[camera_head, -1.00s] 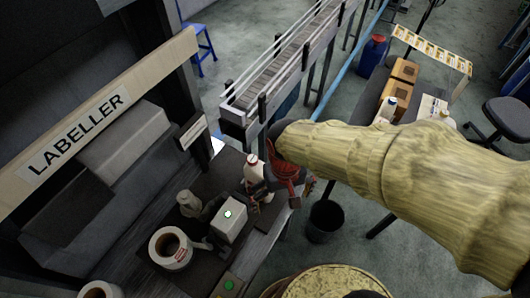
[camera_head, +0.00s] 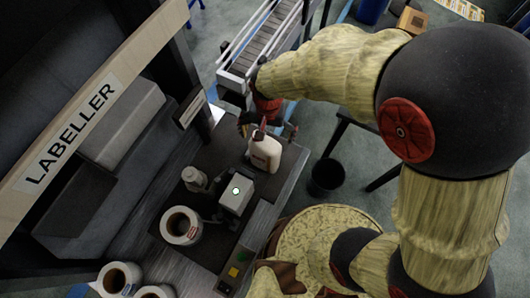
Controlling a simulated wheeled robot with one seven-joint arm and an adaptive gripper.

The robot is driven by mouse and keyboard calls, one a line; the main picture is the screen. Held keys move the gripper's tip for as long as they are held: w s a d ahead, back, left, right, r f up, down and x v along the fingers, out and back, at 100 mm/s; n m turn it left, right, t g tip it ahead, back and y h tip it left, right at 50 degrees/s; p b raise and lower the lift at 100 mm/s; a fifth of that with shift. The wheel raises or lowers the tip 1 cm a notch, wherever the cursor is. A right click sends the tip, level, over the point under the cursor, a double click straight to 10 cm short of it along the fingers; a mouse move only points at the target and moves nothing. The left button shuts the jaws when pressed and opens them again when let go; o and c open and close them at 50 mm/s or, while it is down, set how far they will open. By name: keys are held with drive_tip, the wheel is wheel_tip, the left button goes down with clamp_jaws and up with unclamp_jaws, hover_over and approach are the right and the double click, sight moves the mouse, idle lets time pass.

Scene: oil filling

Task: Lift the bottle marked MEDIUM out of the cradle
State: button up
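My gripper (camera_head: 262,125) is at the bottle's top, with dark fingers close around or just behind the neck. The wrist and the angle hide whether the fingers touch it or are shut.
The grey box (camera_head: 236,194), a small pale bottle-shaped item (camera_head: 194,178) and a label roll (camera_head: 180,226) sit close by on the bench. A conveyor (camera_head: 268,38) is behind. A black bin (camera_head: 326,176) stands on the floor at right. The labeller's sign board (camera_head: 75,125) overhangs the left.

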sight(265, 144)
drive_tip(key=f, duration=0.6)
drive_tip(key=shift+s+a+f, duration=0.1)
drive_tip(key=shift+s+a, duration=0.15)
drive_tip(key=shift+a, duration=0.05)
drive_tip(key=shift+c, duration=1.1)
drive_tip(key=c, duration=1.4)
